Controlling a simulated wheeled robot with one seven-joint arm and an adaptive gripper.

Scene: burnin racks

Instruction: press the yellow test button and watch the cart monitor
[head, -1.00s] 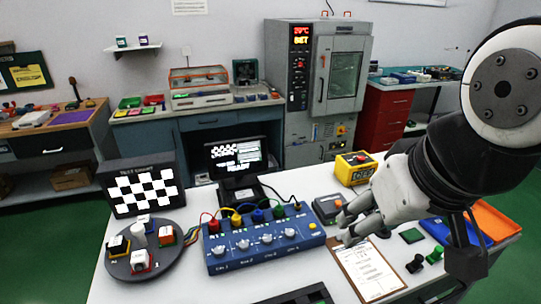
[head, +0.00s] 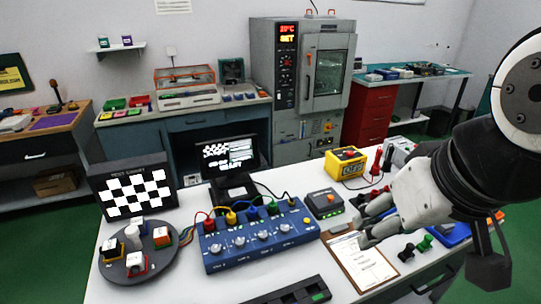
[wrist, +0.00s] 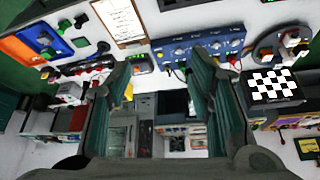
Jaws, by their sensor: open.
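A blue control box (head: 258,246) with several knobs and coloured cable plugs stands on the white table. A small yellow button (head: 307,221) sits at its right end. The box also shows in the wrist view (wrist: 205,48). A small monitor (head: 230,153) behind the box shows a checker image and white text, too small to read fully. My gripper (head: 363,219) is open and empty, right of the box and above the clipboard, apart from the button. Its two fingers show in the wrist view (wrist: 158,75), spread apart.
A clipboard (head: 368,264) lies below my gripper. A grey box with an orange button (head: 324,203) and a yellow box (head: 346,163) stand behind. A checker test chart (head: 134,191) and a round turntable with small blocks (head: 160,262) are at the left. A dark tray (head: 290,293) lies in front.

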